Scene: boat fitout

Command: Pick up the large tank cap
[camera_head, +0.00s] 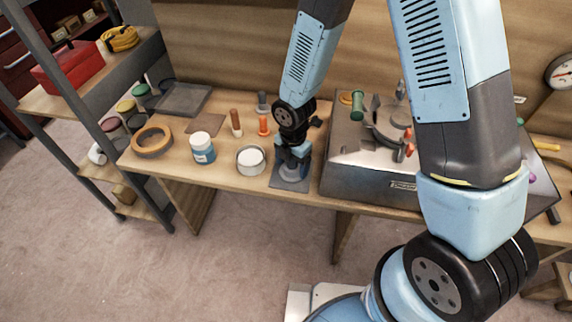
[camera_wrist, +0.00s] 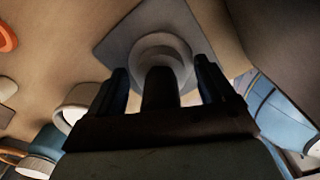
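A round grey cap (camera_wrist: 162,42), which looks like the large tank cap, sits on a flat grey square plate (camera_wrist: 112,42) on the wooden bench. In the head view the plate (camera_head: 289,186) lies near the bench's front edge, and my gripper (camera_head: 293,170) points down over it, hiding most of the cap. In the wrist view my gripper (camera_wrist: 162,82) is open, with one finger on each side of the cap's near part. I cannot tell whether the fingers touch the cap.
A white-topped round tin (camera_head: 251,160) and a blue jar with a white lid (camera_head: 203,148) stand left of my gripper. A large grey metal box (camera_head: 350,170) stands close on the right. An orange-based tool (camera_head: 264,127) stands behind.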

